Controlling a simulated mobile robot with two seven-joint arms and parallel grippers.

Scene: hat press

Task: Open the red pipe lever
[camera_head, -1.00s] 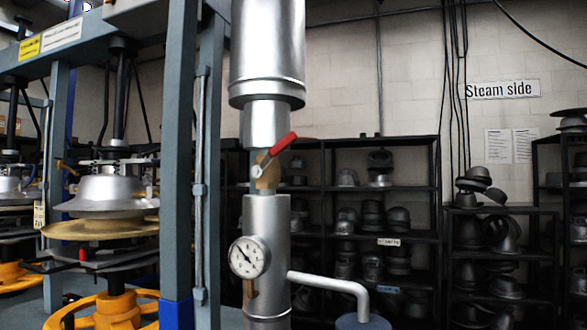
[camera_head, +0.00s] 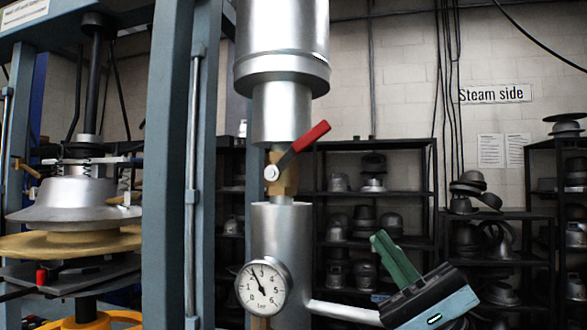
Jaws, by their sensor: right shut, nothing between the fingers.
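The red pipe lever (camera_head: 310,136) sits on a brass valve (camera_head: 286,184) in the vertical silver pipe. Its handle slants up to the right from the pivot nut, at an angle to the pipe. My right gripper (camera_head: 382,240) is at the lower right, below and to the right of the lever and apart from it. Its green fingers are together with nothing between them, pointing up and left. My left gripper is not in view.
A pressure gauge (camera_head: 262,288) is on the pipe below the valve. A thin side pipe (camera_head: 342,311) runs right, partly hidden by my right gripper. A blue-grey press frame (camera_head: 178,170) stands left. Shelves of hat forms (camera_head: 372,191) are behind. Space right of the lever is clear.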

